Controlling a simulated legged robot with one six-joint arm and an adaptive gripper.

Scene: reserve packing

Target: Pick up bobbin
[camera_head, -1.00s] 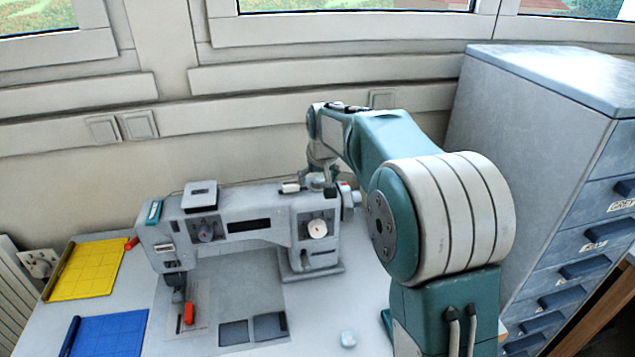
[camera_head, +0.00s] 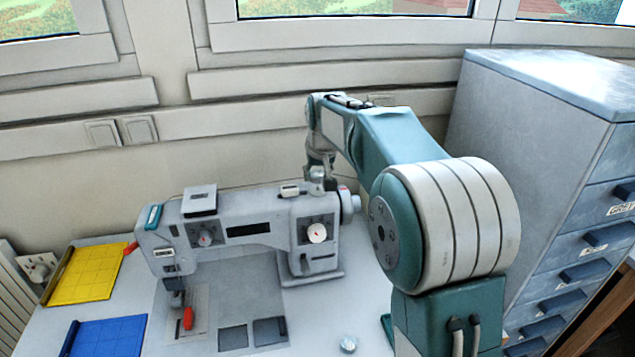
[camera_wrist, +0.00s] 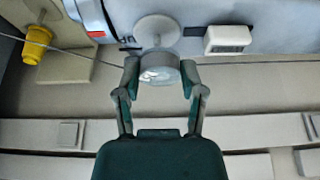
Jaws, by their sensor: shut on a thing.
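The bobbin (camera_wrist: 160,68), a pale grey-white round piece, sits between my gripper's two fingertips (camera_wrist: 160,76) in the wrist view. My gripper is shut on it, with one finger on each side. In the head view my gripper (camera_head: 318,172) is above the right end of the sewing machine's top, and the bobbin is small and hard to make out there. A pale round disc (camera_wrist: 157,27) on the machine lies just beyond the bobbin in the wrist view. I cannot tell how large the gap between them is.
The grey sewing machine (camera_head: 240,225) stands on the pale table (camera_head: 375,300). Yellow (camera_head: 88,274) and blue (camera_head: 108,336) trays are at left. A drawer cabinet (camera_head: 530,150) stands right of my arm.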

